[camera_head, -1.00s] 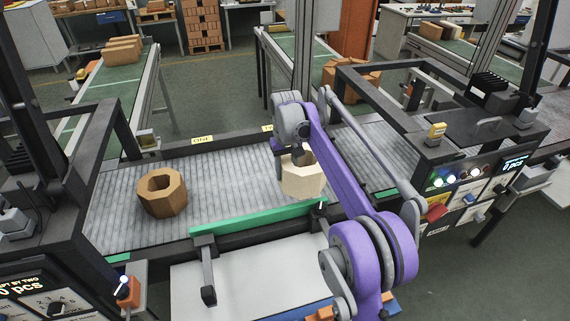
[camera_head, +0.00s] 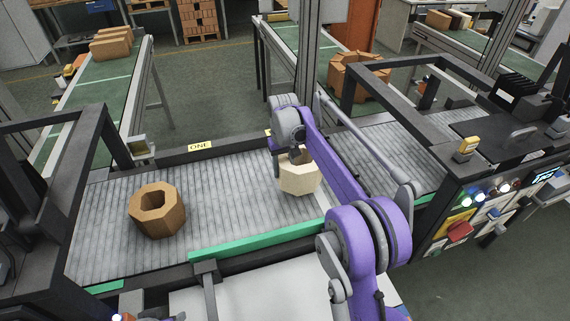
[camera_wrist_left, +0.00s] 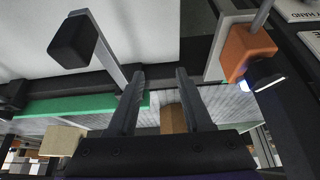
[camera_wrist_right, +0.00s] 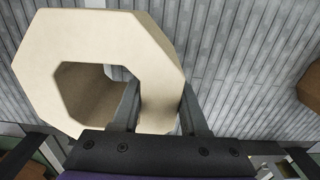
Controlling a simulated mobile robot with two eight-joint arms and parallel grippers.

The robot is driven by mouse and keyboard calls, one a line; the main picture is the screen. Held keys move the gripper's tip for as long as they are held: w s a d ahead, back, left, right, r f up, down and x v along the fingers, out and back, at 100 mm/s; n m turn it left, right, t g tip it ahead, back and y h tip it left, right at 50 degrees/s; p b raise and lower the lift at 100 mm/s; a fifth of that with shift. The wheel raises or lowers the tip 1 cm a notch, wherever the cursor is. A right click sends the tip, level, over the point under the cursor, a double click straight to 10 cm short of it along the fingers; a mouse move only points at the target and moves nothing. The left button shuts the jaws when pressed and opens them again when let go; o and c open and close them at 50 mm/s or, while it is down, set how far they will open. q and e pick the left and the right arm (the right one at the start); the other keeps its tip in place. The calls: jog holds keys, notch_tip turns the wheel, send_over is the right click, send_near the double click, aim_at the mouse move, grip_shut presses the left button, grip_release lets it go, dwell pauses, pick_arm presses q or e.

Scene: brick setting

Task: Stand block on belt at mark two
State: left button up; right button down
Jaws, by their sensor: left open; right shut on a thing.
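A cream hollow octagonal block (camera_head: 299,178) is at my right gripper (camera_head: 287,152) over the belt (camera_head: 230,190). In the right wrist view, my right gripper (camera_wrist_right: 160,108) is shut on one wall of the cream block (camera_wrist_right: 95,35), one finger inside the hole. Whether the block touches the belt I cannot tell. A brown hollow block (camera_head: 157,222) stands upright on the belt to the left, near a label reading ONE (camera_head: 200,146). A second yellow label (camera_head: 268,132) is mostly hidden behind my right arm. My left gripper (camera_wrist_left: 160,75) is open and empty, seen in the left wrist view.
A green rail (camera_head: 255,240) runs along the belt's near edge. Black frames (camera_head: 105,130) rise at both ends of the belt. A control panel with lit buttons (camera_head: 480,205) is at the right. The belt between the two blocks is clear.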

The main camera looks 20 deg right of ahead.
jog(key=shift+w+f, duration=0.1)
jog(key=shift+f, duration=2.25)
jog(key=shift+f, duration=0.15)
jog(key=shift+c, duration=2.1)
grip_release()
